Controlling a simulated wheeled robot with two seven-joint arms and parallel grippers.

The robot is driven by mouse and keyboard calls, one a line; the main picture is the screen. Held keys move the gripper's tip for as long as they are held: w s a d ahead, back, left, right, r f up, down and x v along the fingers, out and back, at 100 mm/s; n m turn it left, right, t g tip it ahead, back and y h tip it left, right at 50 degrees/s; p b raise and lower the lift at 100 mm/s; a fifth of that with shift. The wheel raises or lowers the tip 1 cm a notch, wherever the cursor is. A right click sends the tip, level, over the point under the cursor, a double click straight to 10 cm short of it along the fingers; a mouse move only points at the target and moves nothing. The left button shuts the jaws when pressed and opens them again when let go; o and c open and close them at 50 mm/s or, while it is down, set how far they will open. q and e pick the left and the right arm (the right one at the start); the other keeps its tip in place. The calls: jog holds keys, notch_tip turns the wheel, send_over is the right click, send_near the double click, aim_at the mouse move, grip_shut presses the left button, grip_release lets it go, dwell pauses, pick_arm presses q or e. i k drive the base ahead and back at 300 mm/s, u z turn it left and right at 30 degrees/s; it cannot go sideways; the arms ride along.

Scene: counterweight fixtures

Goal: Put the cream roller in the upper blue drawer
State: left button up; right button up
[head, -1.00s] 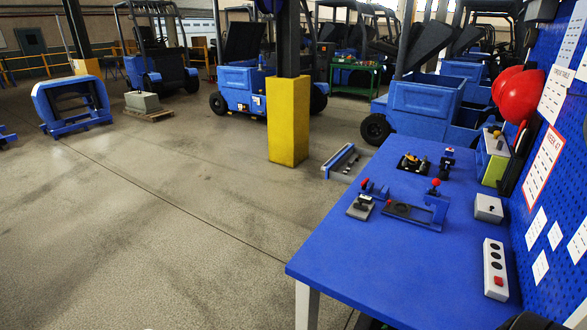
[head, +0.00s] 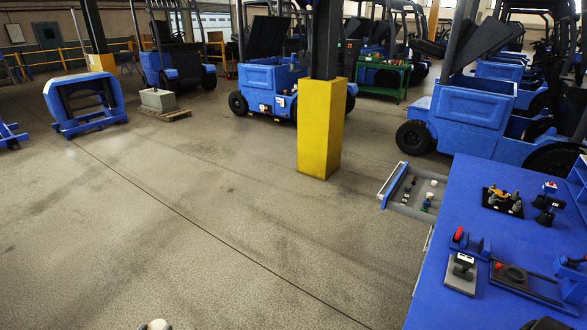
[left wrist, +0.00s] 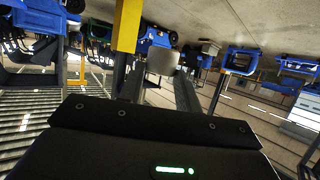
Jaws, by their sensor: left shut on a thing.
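The cream roller (left wrist: 162,61) is held between the two dark fingers of my left gripper (left wrist: 158,90) in the left wrist view. A drawer (head: 386,192) with a blue front and grey walls is pulled out from the workbench's left side. It holds several small parts. I cannot tell whether another drawer lies below it. My right gripper is not seen clearly.
The blue workbench (head: 450,235) stands at the right, with small fixtures on top, including a red-knobbed one (head: 462,240). A yellow-based column (head: 320,130) stands behind the drawer. Blue forklifts fill the back. The floor between roller and drawer is clear.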

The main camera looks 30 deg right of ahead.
aim_at(432, 190)
jog(key=i, duration=2.1)
jog(key=z, duration=1.85)
jog(key=i, duration=5.65)
jog(key=z, duration=2.15)
